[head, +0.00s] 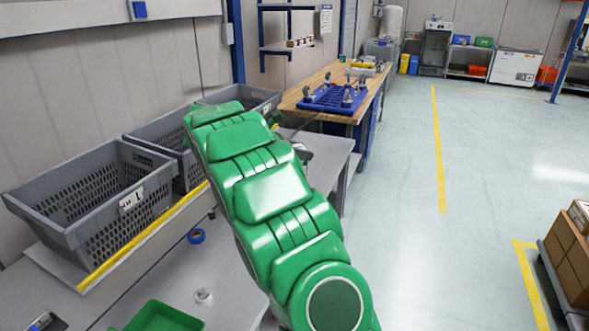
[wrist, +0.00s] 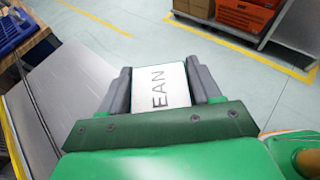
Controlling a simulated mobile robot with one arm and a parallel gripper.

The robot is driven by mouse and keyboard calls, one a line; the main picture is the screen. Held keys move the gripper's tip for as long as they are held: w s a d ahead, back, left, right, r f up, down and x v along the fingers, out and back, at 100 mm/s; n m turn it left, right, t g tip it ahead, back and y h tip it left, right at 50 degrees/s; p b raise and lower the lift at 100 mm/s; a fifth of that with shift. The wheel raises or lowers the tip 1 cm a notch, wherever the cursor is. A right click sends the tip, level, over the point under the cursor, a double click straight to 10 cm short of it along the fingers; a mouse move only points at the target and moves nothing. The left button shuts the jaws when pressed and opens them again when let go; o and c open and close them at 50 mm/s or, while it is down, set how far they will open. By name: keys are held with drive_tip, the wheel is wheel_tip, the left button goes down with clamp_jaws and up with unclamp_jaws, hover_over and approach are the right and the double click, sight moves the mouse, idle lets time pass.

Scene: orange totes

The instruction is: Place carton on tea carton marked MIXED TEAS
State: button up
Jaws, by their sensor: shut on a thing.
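My gripper (wrist: 160,90) is shut on a white carton (wrist: 165,88) in the wrist view. The carton's visible face carries dark letters that read "EAN", turned sideways. The grey fingers press on its left and right sides. The grey metal table (wrist: 75,90) lies to the left of the carton, and the floor shows beyond it. I cannot make out a tea carton marked MIXED TEAS in either view.
Grey perforated bins (head: 95,195) stand on a shelf at the left, one labelled. A blue rack (head: 333,98) stands on the wooden bench (head: 300,98).

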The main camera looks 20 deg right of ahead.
drive_tip(key=shift+w+d+f, duration=0.45)
drive_tip(key=shift+w+f, duration=1.15)
drive_tip(key=shift+f, duration=0.3)
drive_tip(key=shift+w+d+f, duration=0.45)
drive_tip(key=shift+w+f, duration=1.2)
drive_tip(key=shift+f, duration=0.2)
drive_tip(key=shift+w+d+f, duration=0.45)
drive_tip(key=shift+w+f, duration=1.15)
drive_tip(key=shift+f, duration=0.3)
drive_tip(key=shift+f, duration=0.15)
drive_tip(key=o, duration=1.2)
drive_tip(key=shift+o, duration=0.2)
drive_tip(key=shift+a+r, duration=0.2)
drive_tip(key=shift+r, duration=0.05)
drive_tip(key=v, duration=1.1)
drive_tip(key=shift+a, duration=0.25)
